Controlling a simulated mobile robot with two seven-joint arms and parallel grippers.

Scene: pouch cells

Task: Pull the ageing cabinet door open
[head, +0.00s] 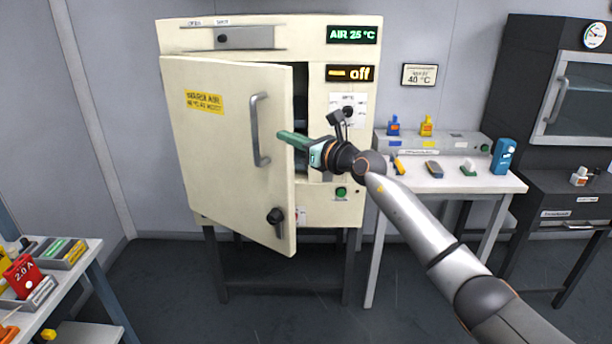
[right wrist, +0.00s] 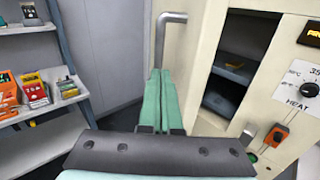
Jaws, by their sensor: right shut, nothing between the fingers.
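The ageing cabinet (head: 300,40) is a cream box on dark legs. Its door (head: 215,130) stands partly open, hinged at the left, with a gap along its right edge; a yellow label is on it. A grey bar handle (head: 256,130) is on the door's front and also shows in the right wrist view (right wrist: 160,45). My right gripper (head: 282,135), with green fingers, is shut and empty by the door's free edge, just right of the handle. In the right wrist view its fingers (right wrist: 160,100) overlap the handle's lower part; contact cannot be told. My left gripper is out of view.
Dark shelves (right wrist: 235,70) show through the gap. A white table (head: 440,180) with small items stands to the right, beside a dark cabinet (head: 540,100). A shelf unit (head: 90,290) is at lower left. Floor before the door is clear.

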